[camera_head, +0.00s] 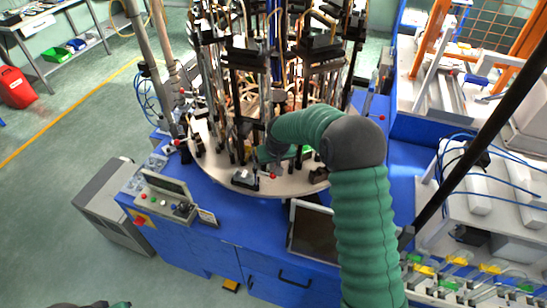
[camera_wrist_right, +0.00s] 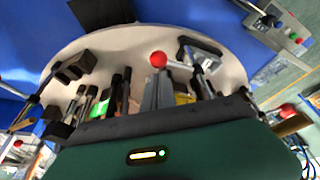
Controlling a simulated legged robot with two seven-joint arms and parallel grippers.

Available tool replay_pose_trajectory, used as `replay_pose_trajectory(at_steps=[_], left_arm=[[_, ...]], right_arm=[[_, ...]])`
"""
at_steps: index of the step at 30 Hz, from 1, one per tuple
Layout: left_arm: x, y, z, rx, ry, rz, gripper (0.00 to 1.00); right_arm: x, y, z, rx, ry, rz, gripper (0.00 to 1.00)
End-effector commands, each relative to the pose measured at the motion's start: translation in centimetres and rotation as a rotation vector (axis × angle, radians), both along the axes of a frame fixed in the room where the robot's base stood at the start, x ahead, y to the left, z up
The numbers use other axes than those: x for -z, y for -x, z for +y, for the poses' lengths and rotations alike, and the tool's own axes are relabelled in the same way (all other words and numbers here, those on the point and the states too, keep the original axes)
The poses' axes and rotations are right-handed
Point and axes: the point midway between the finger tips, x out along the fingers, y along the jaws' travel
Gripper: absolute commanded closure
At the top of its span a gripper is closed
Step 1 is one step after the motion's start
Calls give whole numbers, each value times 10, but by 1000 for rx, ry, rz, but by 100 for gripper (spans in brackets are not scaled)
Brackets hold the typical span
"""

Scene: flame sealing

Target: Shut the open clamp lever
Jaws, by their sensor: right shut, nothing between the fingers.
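A clamp lever with a red ball tip (camera_head: 272,175) stands at the front edge of the round pale table (camera_head: 262,188). In the right wrist view, a red ball (camera_wrist_right: 158,60) on a grey stem shows just ahead of my wrist. I cannot tell the lever's exact angle. My right gripper (camera_head: 264,154) reaches in over the table front, just behind and above the red ball. It is shut with nothing in it. Its fingertips are partly hidden among the fixtures, and contact with the lever cannot be made out. My left gripper is out of view.
Tall dark fixtures (camera_head: 245,52) crowd the round table. A blue cabinet (camera_head: 215,250) carries a control box (camera_head: 162,195) at front left and a dark screen (camera_head: 312,234) at front right. Open floor lies left.

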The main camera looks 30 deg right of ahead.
Motion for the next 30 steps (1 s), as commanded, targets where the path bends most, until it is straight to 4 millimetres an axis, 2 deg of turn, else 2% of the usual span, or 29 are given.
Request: replay_pose_trajectory(at_steps=[14,30], left_arm=[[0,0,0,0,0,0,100],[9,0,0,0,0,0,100]], right_arm=[[5,-1,0,4,1,0,100],[5,3,4,90,0,0,100]])
